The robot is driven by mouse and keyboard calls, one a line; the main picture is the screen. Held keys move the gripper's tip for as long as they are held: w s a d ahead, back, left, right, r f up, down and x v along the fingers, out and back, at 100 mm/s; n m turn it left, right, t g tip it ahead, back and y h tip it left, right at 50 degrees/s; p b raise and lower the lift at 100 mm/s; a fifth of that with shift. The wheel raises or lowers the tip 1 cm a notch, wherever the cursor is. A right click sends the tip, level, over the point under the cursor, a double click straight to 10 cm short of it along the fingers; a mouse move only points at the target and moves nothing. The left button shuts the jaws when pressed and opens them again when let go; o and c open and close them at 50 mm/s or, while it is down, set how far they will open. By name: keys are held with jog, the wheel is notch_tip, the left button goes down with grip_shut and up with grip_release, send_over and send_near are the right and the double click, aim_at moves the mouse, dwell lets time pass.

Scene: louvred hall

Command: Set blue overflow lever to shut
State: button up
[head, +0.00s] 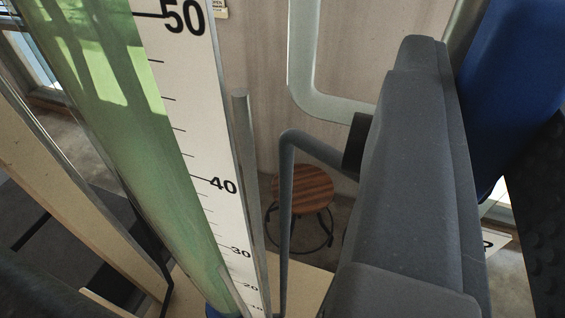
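A large blue piece (520,75), apparently the blue overflow lever, fills the upper right corner close to the camera and runs out of the frame. Its pivot and any position marks on it are hidden or out of view. My gripper (490,90) is at the right: a long dark grey finger (405,190) stands left of the blue piece, and a black studded pad (545,225) shows at the right edge. The blue piece lies between them in the picture. I cannot tell whether they touch it.
A tall clear gauge tube with green liquid (125,130) and a numbered white scale (200,120) stands close on the left. Pale (308,60) and grey (286,210) bent pipes are behind. A wooden-topped stool (303,187) is on the floor. A partly hidden sign (497,243) shows a letter.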

jog(key=o, duration=0.4)
jog(key=shift+w+f, duration=0.2)
jog(key=shift+f, duration=0.05)
jog(key=shift+o, duration=0.2)
jog(key=shift+s+r, duration=0.15)
jog(key=b+v, duration=0.3)
jog(key=v, duration=0.4)
jog(key=shift+b, duration=0.35)
jog(key=shift+s+r, duration=0.1)
jog(key=shift+r, duration=0.05)
jog(key=v, duration=1.3)
jog(key=s+f+n+g+y, duration=0.1)
jog(key=s+f+y, duration=0.1)
jog(key=f, duration=0.4)
jog(key=s+d+f+n+y, duration=0.1)
jog(key=s+f+n+y, duration=0.1)
jog(key=f, duration=0.5)
jog(key=shift+s+d+f+g+y, duration=0.2)
jog(key=shift+s+d+g+y, duration=0.15)
jog(key=shift+y, duration=0.35)
